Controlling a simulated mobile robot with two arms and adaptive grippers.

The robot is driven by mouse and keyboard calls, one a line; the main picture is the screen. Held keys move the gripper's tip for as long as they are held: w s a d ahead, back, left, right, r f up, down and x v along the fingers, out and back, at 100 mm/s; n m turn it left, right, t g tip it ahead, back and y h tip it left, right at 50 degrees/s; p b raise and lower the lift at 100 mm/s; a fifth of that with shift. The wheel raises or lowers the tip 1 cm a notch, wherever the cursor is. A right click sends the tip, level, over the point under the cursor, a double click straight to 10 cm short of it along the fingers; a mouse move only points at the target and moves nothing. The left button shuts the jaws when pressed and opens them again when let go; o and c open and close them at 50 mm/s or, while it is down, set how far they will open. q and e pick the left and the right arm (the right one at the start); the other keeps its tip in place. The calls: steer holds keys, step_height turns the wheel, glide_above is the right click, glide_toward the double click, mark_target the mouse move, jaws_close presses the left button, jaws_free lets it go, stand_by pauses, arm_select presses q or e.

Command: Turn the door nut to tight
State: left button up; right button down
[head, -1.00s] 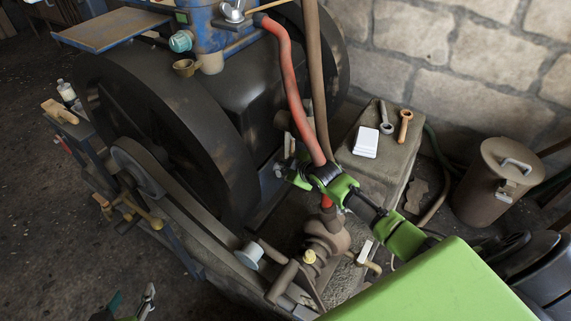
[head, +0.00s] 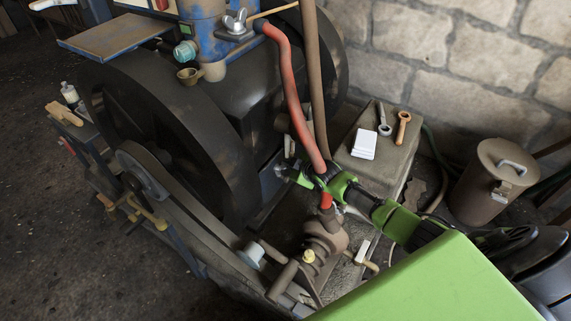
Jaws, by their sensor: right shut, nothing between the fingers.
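A silver wing nut (head: 236,22) sits on the blue engine housing (head: 212,40) at the top of the head view. I cannot tell whether it is the door nut, and no other nut is clear. My right gripper (head: 284,171) is shut and empty, beside the dark engine body, behind and left of the red hose's lower end. The hose (head: 296,95) and the gripper's own wrist partly hide what lies at its fingertips. It is well below and to the right of the wing nut. My left gripper is not in view.
Large dark flywheels (head: 165,120) and a belt (head: 190,215) fill the left. A stone block (head: 365,182) carries a white box (head: 364,144) and two wrench-like tools. A lidded metal can (head: 490,185) stands at the right. Red and brown hoses run close to my right gripper.

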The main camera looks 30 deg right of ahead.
steer(key=shift+s+d+f, duration=0.25)
steer(key=shift+s+f, duration=0.05)
steer(key=shift+f, duration=0.15)
stand_by(0.3)
steer(key=r+v, duration=0.1)
steer(key=v, duration=1.1)
steer(key=shift+w+a, duration=0.25)
steer(key=shift+w, duration=0.05)
stand_by(0.3)
